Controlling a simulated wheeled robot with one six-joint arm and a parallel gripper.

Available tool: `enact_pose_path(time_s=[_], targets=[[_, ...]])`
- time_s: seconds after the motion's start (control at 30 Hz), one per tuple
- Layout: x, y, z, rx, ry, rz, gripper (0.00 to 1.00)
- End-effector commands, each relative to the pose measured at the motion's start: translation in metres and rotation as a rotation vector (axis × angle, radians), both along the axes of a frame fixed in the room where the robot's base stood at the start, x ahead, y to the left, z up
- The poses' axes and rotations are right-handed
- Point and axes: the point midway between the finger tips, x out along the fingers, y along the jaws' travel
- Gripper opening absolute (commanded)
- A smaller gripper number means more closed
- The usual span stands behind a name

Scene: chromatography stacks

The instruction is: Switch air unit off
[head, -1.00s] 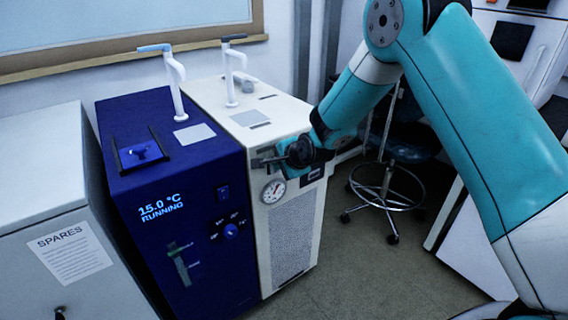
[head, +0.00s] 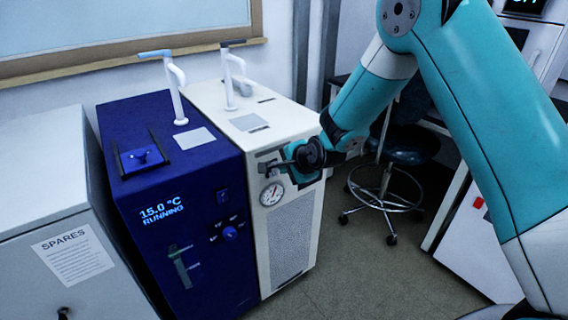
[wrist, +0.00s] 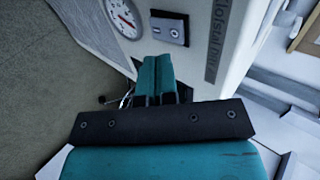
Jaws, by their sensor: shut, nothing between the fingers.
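The cream air unit (head: 297,230) stands right of the blue unit, with a round gauge (head: 272,194) high on its front. The gauge also shows in the wrist view (wrist: 123,17), beside a dark switch plate (wrist: 169,27) with two small light parts. I cannot tell the switch's position. My gripper (head: 268,164) is at the upper front of the cream unit and covers part of it in the head view. In the wrist view my gripper's fingers (wrist: 157,62) are together and empty, just below the switch plate. I cannot tell whether they touch the unit.
The blue unit (head: 190,225) reads 15.0 °C RUNNING and has a dial (head: 230,233). A grey cabinet (head: 50,220) labelled SPARES stands at the left. A wheeled stool (head: 390,190) stands behind my arm. The floor (head: 365,270) before the cream unit is clear.

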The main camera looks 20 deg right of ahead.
Motion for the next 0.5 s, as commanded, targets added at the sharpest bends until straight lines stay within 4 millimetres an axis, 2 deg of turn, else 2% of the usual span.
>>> enact_pose_path(time_s=[0.1,0.3,0.5], targets=[[-0.016,-0.005,0.024,0.001,-0.004,0.003,0.00],[-0.040,-0.018,0.058,0.001,-0.003,-0.004,0.00],[-0.054,-0.023,0.078,0.000,0.000,-0.003,0.00]])
